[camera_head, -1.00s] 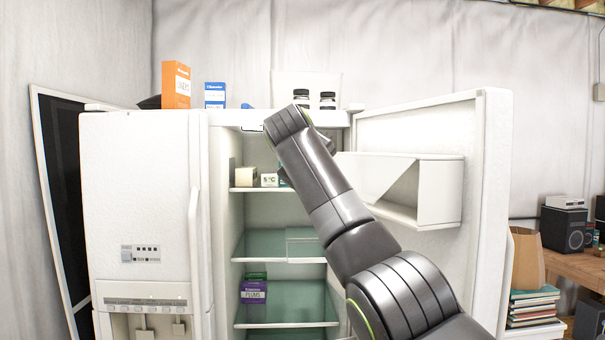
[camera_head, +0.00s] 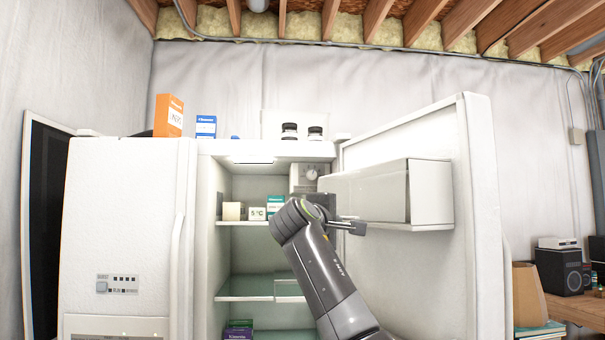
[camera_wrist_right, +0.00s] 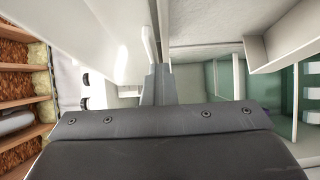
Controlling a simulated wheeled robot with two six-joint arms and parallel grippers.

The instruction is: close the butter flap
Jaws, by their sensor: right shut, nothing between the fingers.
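The butter compartment (camera_head: 432,195) is a white box high on the inner side of the open right fridge door. Its flap (camera_head: 365,192) now hangs across the front as a pale panel and looks shut or nearly shut; a small gap cannot be ruled out. My right gripper (camera_head: 358,228) is shut and empty at the compartment's lower front edge, close to the flap; contact is unclear. In the right wrist view its fingers (camera_wrist_right: 158,85) are together, beside a large pale panel. My left gripper is not in view.
The open fridge door (camera_head: 480,200) stands to the right of my arm. Glass shelves (camera_head: 245,288) inside hold small boxes (camera_head: 257,213). Jars (camera_head: 289,131) and an orange box (camera_head: 169,115) stand on top. A bench with a speaker (camera_head: 560,272) is at far right.

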